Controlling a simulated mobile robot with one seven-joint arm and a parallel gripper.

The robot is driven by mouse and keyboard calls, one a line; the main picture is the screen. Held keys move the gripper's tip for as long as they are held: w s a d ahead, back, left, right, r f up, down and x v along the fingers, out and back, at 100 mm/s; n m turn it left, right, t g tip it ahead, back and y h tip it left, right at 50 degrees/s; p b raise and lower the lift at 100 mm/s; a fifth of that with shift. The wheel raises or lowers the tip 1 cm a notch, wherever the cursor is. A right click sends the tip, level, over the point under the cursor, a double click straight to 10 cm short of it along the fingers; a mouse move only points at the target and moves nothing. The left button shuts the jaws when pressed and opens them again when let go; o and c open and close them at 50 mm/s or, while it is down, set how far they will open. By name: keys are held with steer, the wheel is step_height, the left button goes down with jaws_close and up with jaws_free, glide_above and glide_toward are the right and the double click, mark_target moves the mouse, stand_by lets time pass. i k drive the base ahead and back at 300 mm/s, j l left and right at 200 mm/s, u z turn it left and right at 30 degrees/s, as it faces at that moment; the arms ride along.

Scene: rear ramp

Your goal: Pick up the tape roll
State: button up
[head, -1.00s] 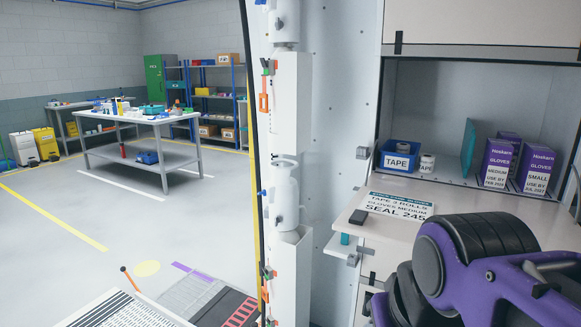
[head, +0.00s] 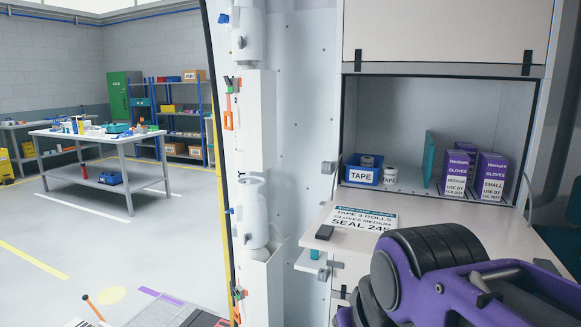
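A small white tape roll (head: 390,174) stands on the shelf of the open cabinet, just right of a blue bin (head: 352,173) with a white TAPE label. Another roll (head: 367,162) shows in the blue bin, partly hidden by its front wall. A purple and black part of my arm fills the lower right of the head view. My gripper's fingers are not in view.
A teal panel (head: 429,158) and purple glove boxes (head: 457,170) stand on the shelf right of the roll. White cylinders (head: 252,208) stand along the left wall. A white workbench (head: 97,137) is farther off.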

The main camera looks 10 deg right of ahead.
mark_target(390, 173)
steer(key=i+j+z, duration=0.15)
steer(key=i+j, duration=0.2)
steer(key=i+z, duration=0.1)
steer(key=z, duration=1.2)
